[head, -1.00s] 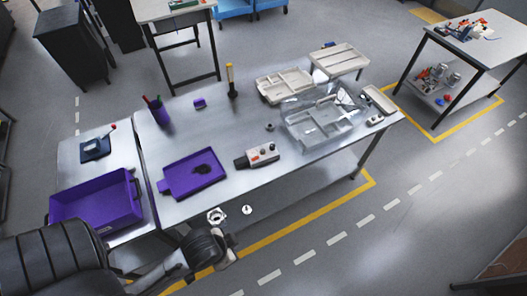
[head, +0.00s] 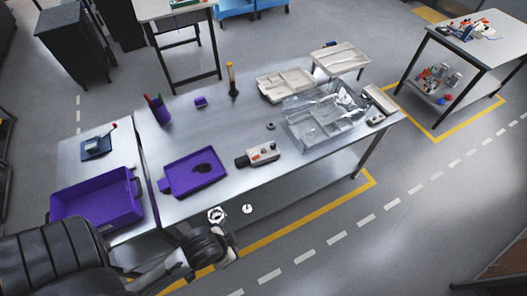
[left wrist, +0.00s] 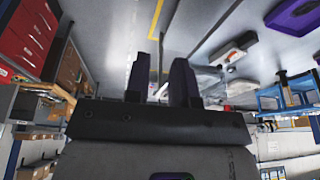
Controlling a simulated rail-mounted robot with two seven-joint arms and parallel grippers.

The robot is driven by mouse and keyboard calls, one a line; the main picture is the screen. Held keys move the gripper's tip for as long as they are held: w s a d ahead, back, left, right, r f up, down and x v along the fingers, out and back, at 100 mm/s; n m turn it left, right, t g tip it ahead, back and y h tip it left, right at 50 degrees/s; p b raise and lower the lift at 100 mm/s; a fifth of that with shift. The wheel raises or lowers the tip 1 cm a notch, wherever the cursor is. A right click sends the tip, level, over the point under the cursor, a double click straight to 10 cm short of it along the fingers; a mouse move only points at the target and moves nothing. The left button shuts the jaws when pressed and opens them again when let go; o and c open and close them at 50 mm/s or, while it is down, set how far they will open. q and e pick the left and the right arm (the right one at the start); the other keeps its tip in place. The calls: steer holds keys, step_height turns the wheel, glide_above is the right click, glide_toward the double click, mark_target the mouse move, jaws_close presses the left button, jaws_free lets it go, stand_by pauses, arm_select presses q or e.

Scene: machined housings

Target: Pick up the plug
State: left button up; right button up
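A small pale round piece with a dark centre (head: 247,209) lies near the front edge of the metal table; it may be the plug, but it is too small to be sure. A silver ring-shaped machined part (head: 216,215) lies just left of it. A small dark grey round piece (head: 270,126) sits farther back. My left gripper (head: 230,254) is low, in front of the table's front edge, apart from these pieces. In the left wrist view its two dark fingers (left wrist: 162,82) stand apart with nothing clearly held between them. My right gripper is out of view.
On the table (head: 228,131) are a purple tray (head: 180,187), a grey box with knobs (head: 262,154), a clear-covered tray (head: 318,125), a beige tray (head: 283,82) and a purple cup (head: 160,112). A purple bin (head: 97,205) stands left. The table's centre is mostly clear.

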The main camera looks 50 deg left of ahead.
arm_select(q)
steer(key=o, duration=0.5)
